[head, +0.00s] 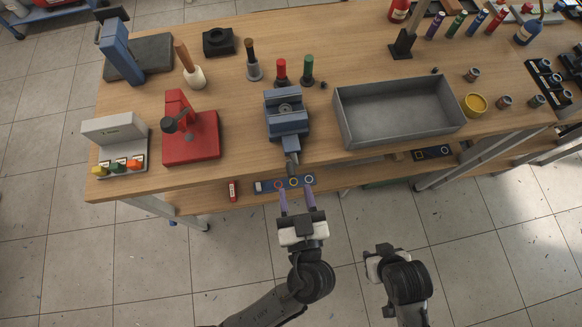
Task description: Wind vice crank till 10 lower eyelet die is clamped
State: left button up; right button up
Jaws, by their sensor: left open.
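The blue-grey vice (287,122) stands at the front edge of the table. A small round grey piece, which looks like the lower eyelet die (286,107), sits between its jaws; I cannot tell whether the jaws press on it. The vice crank (292,167) sticks out over the front edge, towards me. My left gripper (297,189) is open and empty, its two purple fingers just in front of the crank end and apart from it. My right gripper (372,262) is low at the right, over the floor; its fingers do not show clearly.
A blue strip with coloured rings (270,186) lies below the table edge, behind my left fingers. A grey metal tray (345,125) stands right of the vice. A red press (192,148) and a white box with coloured buttons (117,130) stand left. Handled tools stand behind the vice.

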aim_at(291, 172)
pick_arm(q)
jog(key=shift+w+a, duration=0.25)
jog(key=shift+w, duration=1.1)
jog(key=shift+w+a, duration=0.2)
jog(key=shift+w, duration=1.15)
grip_shut()
